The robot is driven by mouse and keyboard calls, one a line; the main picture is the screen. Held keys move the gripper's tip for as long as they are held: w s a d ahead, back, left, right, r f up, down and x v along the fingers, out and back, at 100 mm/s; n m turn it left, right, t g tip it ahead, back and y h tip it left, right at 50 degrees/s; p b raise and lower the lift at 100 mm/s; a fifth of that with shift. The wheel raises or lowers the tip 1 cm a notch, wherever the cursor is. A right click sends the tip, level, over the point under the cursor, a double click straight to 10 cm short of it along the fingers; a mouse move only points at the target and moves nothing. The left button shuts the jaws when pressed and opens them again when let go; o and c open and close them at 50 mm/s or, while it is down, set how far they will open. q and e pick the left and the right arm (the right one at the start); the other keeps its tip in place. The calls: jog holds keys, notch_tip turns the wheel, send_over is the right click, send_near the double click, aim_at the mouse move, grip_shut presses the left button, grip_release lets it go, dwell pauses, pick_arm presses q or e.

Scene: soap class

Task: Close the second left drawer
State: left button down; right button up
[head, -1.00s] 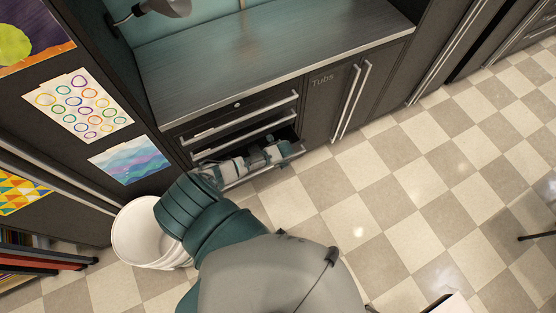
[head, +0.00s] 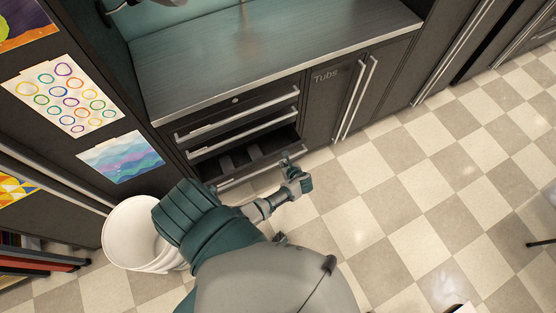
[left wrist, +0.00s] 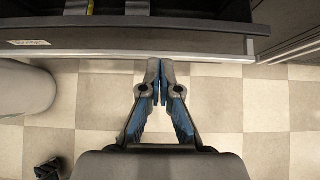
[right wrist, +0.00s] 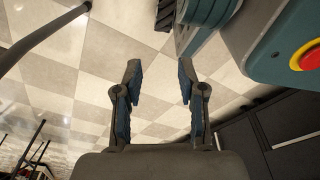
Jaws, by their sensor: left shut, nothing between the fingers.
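The dark drawer stack has three visible silver handles, and the drawer with the lowest handle (head: 262,172) is pulled out. Its dark inside (head: 245,157) shows in the head view, with a few grey strips in it. The open drawer's front edge (left wrist: 90,48) crosses the left wrist view. My left gripper (head: 290,163) is shut and empty, just outside the drawer front near its right end. In the left wrist view its fingertips (left wrist: 160,62) are close to the drawer edge; I cannot tell whether they touch. My right gripper (right wrist: 160,72) is open and empty over the floor.
A white bucket (head: 130,235) stands on the floor left of my left arm. The "Tubs" cupboard (head: 325,100), with two long handles, is right of the drawers. A countertop (head: 260,50) is above. Checkered floor (head: 420,200) to the right is clear.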

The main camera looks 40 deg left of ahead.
aim_at(275, 156)
pick_arm(q)
jog(key=b+x, duration=0.3)
jog(key=x, duration=0.5)
jog(key=shift+f, duration=0.1)
jog(key=shift+w+a+f, duration=0.1)
jog(key=shift+w, duration=0.05)
pick_arm(e)
jog(key=w+r, duration=0.5)
jog(key=r, duration=0.1)
jog(key=shift+w+a+r, duration=0.25)
jog(key=shift+a, duration=0.1)
pick_arm(q)
jog(key=shift+a, duration=0.1)
jog(key=shift+a, duration=0.15)
jog(key=w+a, duration=0.3)
jog(key=a, duration=0.4)
jog(key=shift+a+b, duration=0.3)
jog(key=shift+a, duration=0.1)
pick_arm(e)
jog(key=shift+w+a+r, duration=0.1)
jog(key=shift+w+r, duration=0.05)
jog(key=shift+r, duration=0.25)
jog(key=shift+w+a+r, duration=0.1)
jog(key=shift+w+r, duration=0.05)
jog(key=shift+r, duration=0.25)
pick_arm(q)
jog(key=shift+d, duration=0.15)
pick_arm(e)
jog(key=shift+d, duration=0.1)
